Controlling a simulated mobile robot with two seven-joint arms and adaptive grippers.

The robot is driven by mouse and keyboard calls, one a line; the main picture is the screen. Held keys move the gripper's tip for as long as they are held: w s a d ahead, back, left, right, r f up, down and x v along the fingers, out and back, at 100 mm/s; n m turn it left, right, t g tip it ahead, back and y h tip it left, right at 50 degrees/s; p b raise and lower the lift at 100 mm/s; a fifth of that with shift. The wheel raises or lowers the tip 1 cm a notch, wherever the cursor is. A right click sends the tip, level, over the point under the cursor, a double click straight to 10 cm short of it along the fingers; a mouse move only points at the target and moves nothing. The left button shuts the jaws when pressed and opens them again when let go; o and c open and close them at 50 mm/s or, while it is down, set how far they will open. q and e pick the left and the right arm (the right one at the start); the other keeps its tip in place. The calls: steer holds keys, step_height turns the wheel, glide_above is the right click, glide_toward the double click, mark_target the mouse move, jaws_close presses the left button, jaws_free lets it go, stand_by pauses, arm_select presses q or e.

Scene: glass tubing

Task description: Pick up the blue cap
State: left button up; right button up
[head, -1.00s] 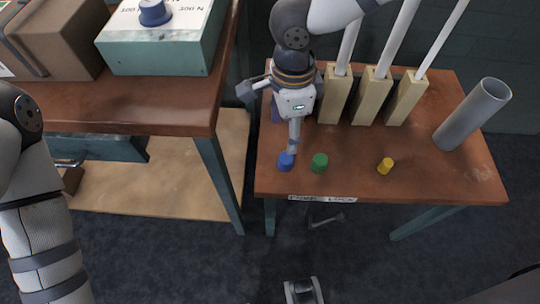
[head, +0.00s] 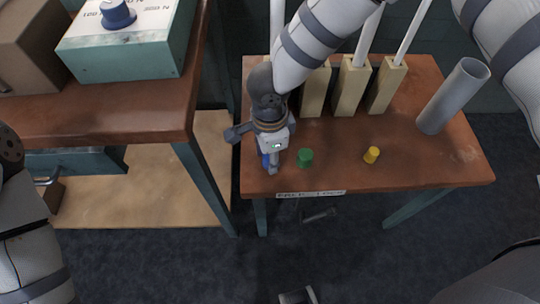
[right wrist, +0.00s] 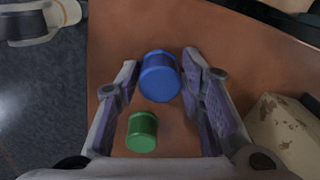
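The blue cap (head: 265,160) stands on the brown table near its front left corner, mostly hidden behind my right gripper (head: 270,167) in the head view. In the right wrist view the blue cap (right wrist: 159,78) shows between the tips of my open right gripper (right wrist: 160,65). A gap shows between the cap and the left finger; the cap is close to the right finger, and I cannot tell whether they touch. My left arm shows at the left edge of the head view, but its gripper is out of view.
A green cap (head: 305,158) stands just right of the blue one, and a yellow cap (head: 371,155) farther right. Behind are tan blocks (head: 350,90) holding white tubes and a leaning grey cylinder (head: 452,97). A second table (head: 100,120) with boxes is at the left.

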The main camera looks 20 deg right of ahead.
steer(key=shift+c, duration=0.6)
steer(key=shift+r, duration=0.15)
steer(key=r, duration=0.4)
steer(key=shift+s+p, duration=0.2)
steer(key=shift+p, duration=0.15)
arm_select(q)
steer(key=w+r+t+p, duration=0.1)
steer(key=w+r+p, duration=0.2)
steer(key=w+r, duration=0.1)
steer(key=shift+w+r+t, duration=0.35)
steer(key=shift+t, duration=0.05)
arm_select(e)
steer(key=s+r, duration=0.8)
steer(key=s, duration=0.5)
steer(key=shift+s+r, duration=0.3)
steer(key=shift+r, duration=0.1)
steer(key=shift+a, duration=0.1)
